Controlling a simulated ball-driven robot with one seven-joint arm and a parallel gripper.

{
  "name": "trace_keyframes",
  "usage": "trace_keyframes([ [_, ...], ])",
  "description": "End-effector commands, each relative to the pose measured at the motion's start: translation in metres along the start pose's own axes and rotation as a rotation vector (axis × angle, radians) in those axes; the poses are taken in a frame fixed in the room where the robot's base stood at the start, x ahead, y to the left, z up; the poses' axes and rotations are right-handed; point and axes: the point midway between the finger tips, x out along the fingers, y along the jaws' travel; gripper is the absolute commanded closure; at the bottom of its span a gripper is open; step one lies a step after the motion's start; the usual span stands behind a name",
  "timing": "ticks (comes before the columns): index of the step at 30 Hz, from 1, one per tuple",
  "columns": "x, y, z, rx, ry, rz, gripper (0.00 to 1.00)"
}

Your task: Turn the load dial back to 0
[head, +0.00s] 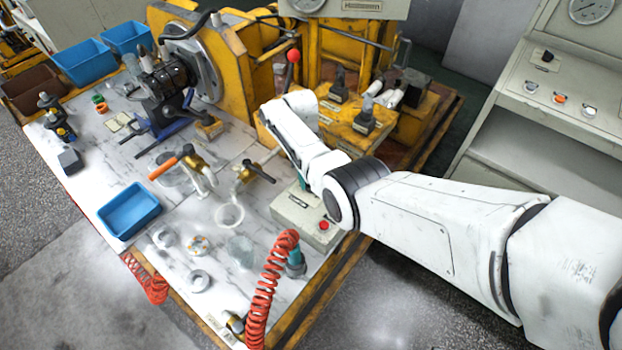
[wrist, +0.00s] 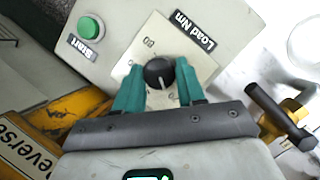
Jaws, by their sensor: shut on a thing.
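The load dial (wrist: 158,73) is a small black knob on a pale square plate marked "Load Nm" in the wrist view. A white pointer line on it points down the picture, toward my gripper's side. Some numbers show around it, partly covered by the fingers, so I cannot tell the exact reading. My gripper (wrist: 159,70) has one teal finger on each side of the knob and is shut on it. The dial sits on a grey control box (head: 290,213), seen in the head view below my wrist. There the dial is hidden by my arm.
A green Start button (wrist: 91,27) sits beside the dial. A red button (head: 324,225) is at the box's near end. A brass valve with a black handle (wrist: 278,106) stands close by. A red coiled hose (head: 268,290) and glass beakers are on the bench nearby.

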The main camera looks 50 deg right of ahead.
Motion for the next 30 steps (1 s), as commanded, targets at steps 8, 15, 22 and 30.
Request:
trace_keyframes([
  [8,0.0008,-0.0010,0.0017,-0.241,0.011,0.105,0.91],
  [15,-0.0001,-0.0018,0.0027,-0.450,0.024,0.191,0.91],
  [22,-0.0002,-0.0025,0.0039,-0.646,0.035,0.272,0.91],
  [30,0.0001,-0.0034,0.0045,-0.833,0.047,0.349,0.91],
])
